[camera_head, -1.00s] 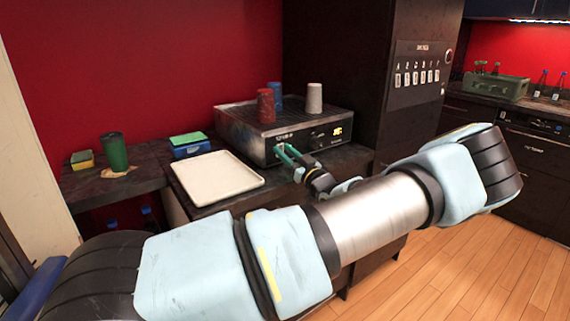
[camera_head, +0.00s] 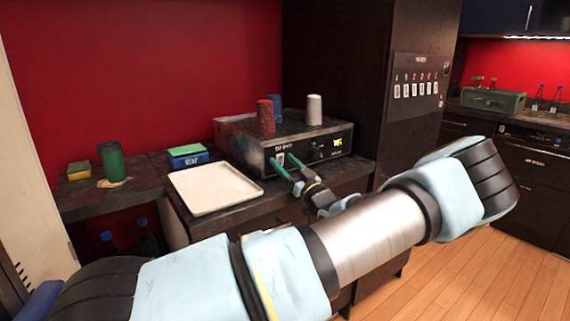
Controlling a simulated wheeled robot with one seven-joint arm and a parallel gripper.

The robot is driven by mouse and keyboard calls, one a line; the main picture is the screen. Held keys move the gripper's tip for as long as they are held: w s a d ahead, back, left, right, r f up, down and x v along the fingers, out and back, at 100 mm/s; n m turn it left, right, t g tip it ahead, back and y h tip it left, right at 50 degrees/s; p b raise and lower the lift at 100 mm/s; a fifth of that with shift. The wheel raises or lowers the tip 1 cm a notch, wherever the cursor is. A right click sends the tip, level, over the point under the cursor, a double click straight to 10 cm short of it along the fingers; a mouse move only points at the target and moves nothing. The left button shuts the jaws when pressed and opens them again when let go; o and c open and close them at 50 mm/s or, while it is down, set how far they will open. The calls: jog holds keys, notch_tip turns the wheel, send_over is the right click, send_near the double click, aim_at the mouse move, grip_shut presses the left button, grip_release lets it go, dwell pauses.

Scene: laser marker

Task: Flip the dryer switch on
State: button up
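The dryer (camera_head: 240,142) is a dark metal box on the counter with a black front panel facing me. A small light switch-like part (camera_head: 281,160) shows at the left of that panel, below a white label; its position is too small to tell. A yellow marking (camera_head: 337,142) is at the panel's right. My gripper (camera_head: 281,157) has two teal fingers with a gap between them. Their tips are at the left part of the panel, around or just in front of the switch-like part. I cannot tell whether they touch it. Nothing is seen held.
Red, blue and white cups (camera_head: 314,110) stand on the dryer. A white tray (camera_head: 216,186) lies left of my gripper. A blue box with a green top (camera_head: 187,156), a green cup (camera_head: 112,162) and a sponge (camera_head: 79,170) are further left. A tall dark cabinet (camera_head: 335,60) stands behind right.

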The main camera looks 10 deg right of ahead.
jog(key=b+v, duration=0.3)
jog(key=v, duration=0.8)
